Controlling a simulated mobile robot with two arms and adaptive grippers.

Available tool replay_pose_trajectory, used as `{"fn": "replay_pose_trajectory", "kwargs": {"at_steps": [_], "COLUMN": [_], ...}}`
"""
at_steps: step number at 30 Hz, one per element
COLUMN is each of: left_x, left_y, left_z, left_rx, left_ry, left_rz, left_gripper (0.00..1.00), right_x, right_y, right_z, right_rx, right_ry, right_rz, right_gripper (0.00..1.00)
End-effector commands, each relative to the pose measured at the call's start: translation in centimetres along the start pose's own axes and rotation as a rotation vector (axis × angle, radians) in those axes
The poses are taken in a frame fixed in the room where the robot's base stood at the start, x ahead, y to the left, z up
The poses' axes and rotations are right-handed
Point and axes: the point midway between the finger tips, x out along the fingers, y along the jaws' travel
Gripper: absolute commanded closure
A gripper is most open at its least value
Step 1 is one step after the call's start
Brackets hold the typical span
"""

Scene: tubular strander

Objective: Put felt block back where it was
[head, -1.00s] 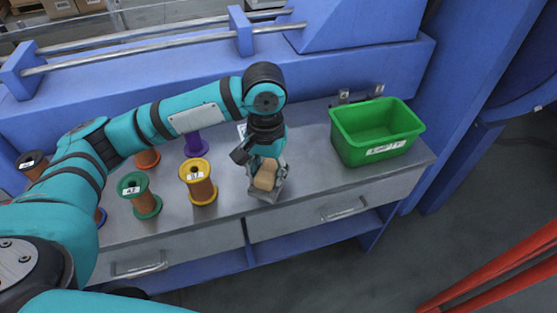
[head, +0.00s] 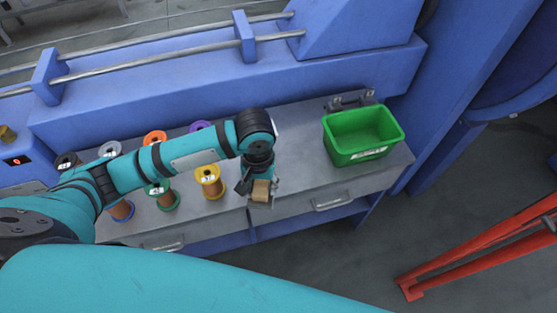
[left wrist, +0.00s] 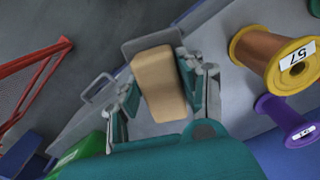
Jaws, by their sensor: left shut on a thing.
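The felt block (head: 261,190) is a small tan block. My left gripper (head: 260,197) is shut on it and holds it over the front part of the grey bench top, right of the yellow spool. In the left wrist view the felt block (left wrist: 160,84) lies between the two fingers of the left gripper (left wrist: 158,80), with a grey plate-like surface behind its far end. Whether the block touches the bench cannot be told. My right gripper is not in view.
Several spools stand on the bench left of the gripper; the nearest is the yellow one (head: 209,182), then a green one (head: 162,196). A green bin (head: 362,135) stands at the bench's right end. The bench top (head: 305,165) between gripper and bin is clear. Red bars (head: 480,245) stand at right.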

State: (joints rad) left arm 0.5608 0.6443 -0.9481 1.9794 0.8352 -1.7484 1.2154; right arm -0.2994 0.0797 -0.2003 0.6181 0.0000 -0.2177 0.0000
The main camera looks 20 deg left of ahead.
Motion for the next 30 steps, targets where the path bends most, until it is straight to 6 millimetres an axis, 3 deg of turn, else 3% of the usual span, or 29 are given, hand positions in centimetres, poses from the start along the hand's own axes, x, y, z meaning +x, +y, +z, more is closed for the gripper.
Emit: {"fn": "replay_pose_trajectory", "kwargs": {"at_steps": [6,12,18,25,30], "left_x": [0.4,0.9,1.2,4.0,4.5], "left_y": [1.8,2.9,3.2,3.1,3.2], "left_z": [-5.9,-9.6,-10.7,-10.6,-10.6], "left_rx": [-0.002,0.000,0.002,0.001,0.002], "left_ry": [0.002,0.000,-0.001,-0.002,0.001], "left_rz": [0.001,-0.001,0.000,-0.003,0.000], "left_gripper": [0.88,0.88,0.88,0.88,0.88], "right_x": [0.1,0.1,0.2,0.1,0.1], "right_y": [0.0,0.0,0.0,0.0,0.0], "right_z": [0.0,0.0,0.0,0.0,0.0], "right_rx": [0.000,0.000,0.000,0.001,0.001], "right_ry": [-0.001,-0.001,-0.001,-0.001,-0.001], "right_rz": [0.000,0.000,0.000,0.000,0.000], "right_gripper": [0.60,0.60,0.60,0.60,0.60]}}
